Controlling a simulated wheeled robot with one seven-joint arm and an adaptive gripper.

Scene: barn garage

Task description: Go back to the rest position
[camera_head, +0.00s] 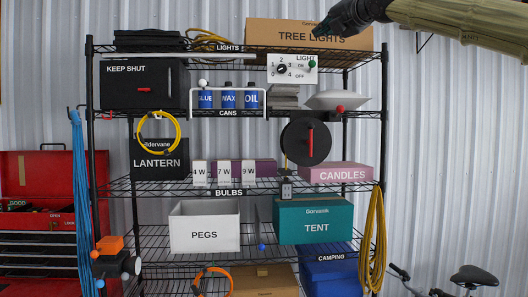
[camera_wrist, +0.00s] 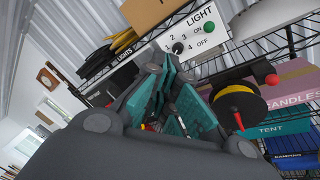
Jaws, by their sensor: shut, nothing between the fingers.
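My gripper (camera_head: 345,18) is at the top right of the head view, in front of the right part of the TREE LIGHTS box (camera_head: 290,34). My arm, with an olive-tan sleeve, comes in from the right edge. In the wrist view my gripper (camera_wrist: 172,92) shows dark links and teal finger pads. It is shut with nothing held. Whether it touches the box is hard to tell.
The wire shelf rack (camera_head: 230,114) fills the middle. A LIGHT switch panel (camera_head: 292,69) with a green knob hangs below the top shelf. Yellow cord (camera_head: 374,240) hangs at right, blue cord (camera_head: 82,200) at left. A red tool chest (camera_head: 40,165) and a bicycle seat (camera_head: 474,276) flank the rack.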

